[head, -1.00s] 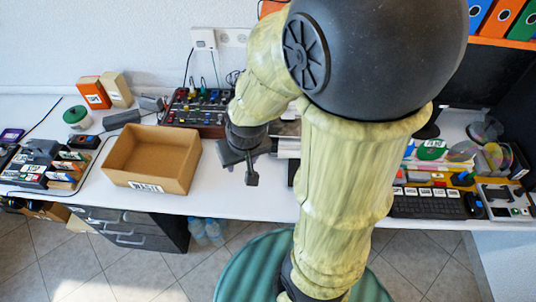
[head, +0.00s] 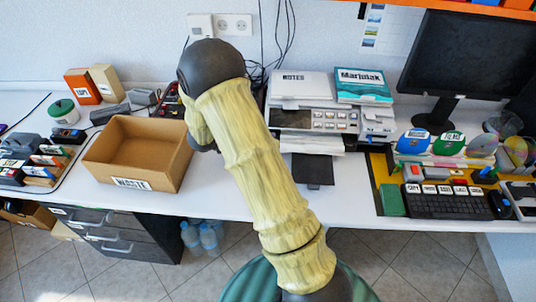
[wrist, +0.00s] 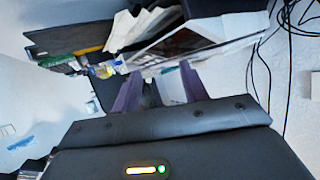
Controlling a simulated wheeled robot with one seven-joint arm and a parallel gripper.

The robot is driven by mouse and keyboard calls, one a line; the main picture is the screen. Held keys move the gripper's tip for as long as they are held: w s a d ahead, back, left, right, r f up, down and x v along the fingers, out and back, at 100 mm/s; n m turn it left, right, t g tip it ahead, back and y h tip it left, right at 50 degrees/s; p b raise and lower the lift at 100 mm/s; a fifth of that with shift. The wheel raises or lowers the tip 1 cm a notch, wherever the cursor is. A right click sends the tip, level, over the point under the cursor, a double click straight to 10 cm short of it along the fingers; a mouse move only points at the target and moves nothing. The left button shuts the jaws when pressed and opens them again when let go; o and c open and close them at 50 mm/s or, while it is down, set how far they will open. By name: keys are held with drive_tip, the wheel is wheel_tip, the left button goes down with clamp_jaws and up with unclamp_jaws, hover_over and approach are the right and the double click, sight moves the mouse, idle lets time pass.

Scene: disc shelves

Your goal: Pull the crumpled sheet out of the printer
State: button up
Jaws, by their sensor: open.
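The printer (head: 325,118) stands on the white desk, right of my arm in the head view. White paper (head: 318,141) sticks out of its front, above a dark flap (head: 313,170). In the wrist view the printer (wrist: 205,38) is tilted at the top, and a white, creased, uneven sheet (wrist: 138,27) juts from it beside the dark flap. My gripper (wrist: 160,88) is open, with nothing clearly between its fingers. The sheet lies beyond the fingertips and apart from them. In the head view my own arm hides the gripper.
An open cardboard box labelled WASTE (head: 95,160) stands left of my arm. A keyboard (head: 445,203), a monitor (head: 465,55) and upright discs (head: 448,143) are at the right. Cables (head: 287,40) hang behind the printer. Clear desk lies before the printer.

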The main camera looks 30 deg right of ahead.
sight(317, 145)
drive_tip(key=s+f+m+g, duration=0.1)
drive_tip(key=s+g, duration=0.1)
drive_tip(key=s+f+m+g+h, duration=0.1)
drive_tip(key=s+f+g, duration=0.1)
drive_tip(key=shift+s+f+b, duration=0.1)
drive_tip(key=shift+f+b, duration=0.05)
drive_tip(key=shift+b, duration=0.25)
drive_tip(key=x, duration=1.7)
drive_tip(key=shift+s+d, duration=0.15)
drive_tip(key=shift+d, duration=0.05)
clamp_jaws()
drive_tip(key=shift+a, duration=0.1)
